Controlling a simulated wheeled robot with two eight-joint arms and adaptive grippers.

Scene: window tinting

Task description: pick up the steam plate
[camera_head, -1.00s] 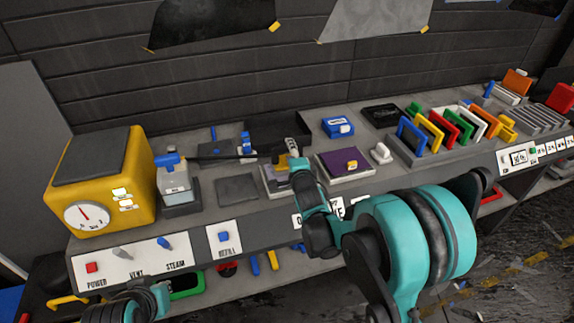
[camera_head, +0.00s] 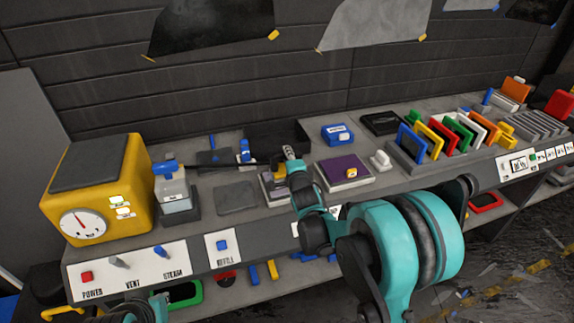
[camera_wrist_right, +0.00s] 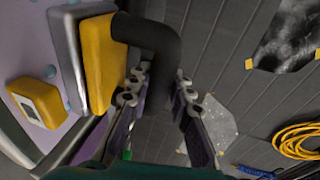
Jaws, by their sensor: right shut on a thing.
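The steam plate is a yellow and grey block with a bent black handle; it shows large in the right wrist view (camera_wrist_right: 100,65) and small in the head view (camera_head: 279,173), partly hidden by my right arm. My right gripper (camera_head: 290,153) is at the middle of the bench. In the right wrist view its fingers (camera_wrist_right: 160,97) are shut on both sides of the black handle. The yellow block is to the left of the fingers there. I cannot tell whether the plate touches what is under it. My left gripper does not show; only a bit of my left arm is at the bottom left.
A yellow boiler box (camera_head: 100,190) and a bottle (camera_head: 173,190) stand at the left. A purple pad (camera_head: 342,168) lies right of my gripper. Several coloured frames stand in a rack (camera_head: 405,160) farther right. A flat dark pad (camera_head: 236,198) lies left of the gripper.

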